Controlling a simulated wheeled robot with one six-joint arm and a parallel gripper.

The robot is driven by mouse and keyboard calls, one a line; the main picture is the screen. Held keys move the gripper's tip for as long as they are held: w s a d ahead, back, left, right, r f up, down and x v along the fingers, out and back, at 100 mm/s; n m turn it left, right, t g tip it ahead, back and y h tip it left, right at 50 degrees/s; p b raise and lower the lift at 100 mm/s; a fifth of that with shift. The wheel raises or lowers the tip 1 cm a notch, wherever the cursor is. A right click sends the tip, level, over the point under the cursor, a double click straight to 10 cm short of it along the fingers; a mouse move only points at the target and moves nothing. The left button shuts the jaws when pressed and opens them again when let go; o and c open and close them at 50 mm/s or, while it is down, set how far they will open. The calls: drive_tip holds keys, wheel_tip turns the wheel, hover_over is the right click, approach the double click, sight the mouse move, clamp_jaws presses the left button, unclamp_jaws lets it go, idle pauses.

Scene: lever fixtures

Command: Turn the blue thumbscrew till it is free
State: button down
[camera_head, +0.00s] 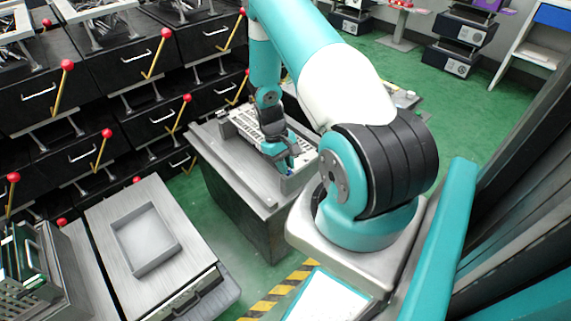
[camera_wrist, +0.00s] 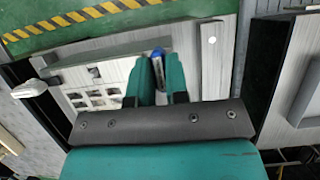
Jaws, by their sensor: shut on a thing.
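My gripper (camera_head: 284,158) is at the fixture (camera_head: 215,128) on the grey bench, at its near right end. In the wrist view my gripper's two teal fingers (camera_wrist: 159,76) are shut on the blue thumbscrew (camera_wrist: 158,53). Only a small blue part of the thumbscrew shows between and beyond the fingertips; the rest is hidden by them. In the head view it is a tiny dark blue spot (camera_head: 290,171) below the fingers. I cannot tell how far it is screwed in. The fixture's pale plate with square openings (camera_wrist: 95,97) lies left of the fingers in the wrist view.
A shallow grey tray (camera_head: 172,256) stands on a separate cabinet at the front left. Black drawers with red-knobbed levers (camera_head: 166,33) line the left. A green-and-grey unit (camera_head: 28,262) stands at the lower left. Green floor lies between the bench and cabinets.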

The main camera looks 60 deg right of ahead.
drive_tip(key=shift+w, duration=0.1)
drive_tip(key=c, duration=1.1)
unclamp_jaws()
drive_tip(key=p+v, duration=0.1)
drive_tip(key=v, duration=1.6)
drive_tip(key=shift+r, duration=0.2)
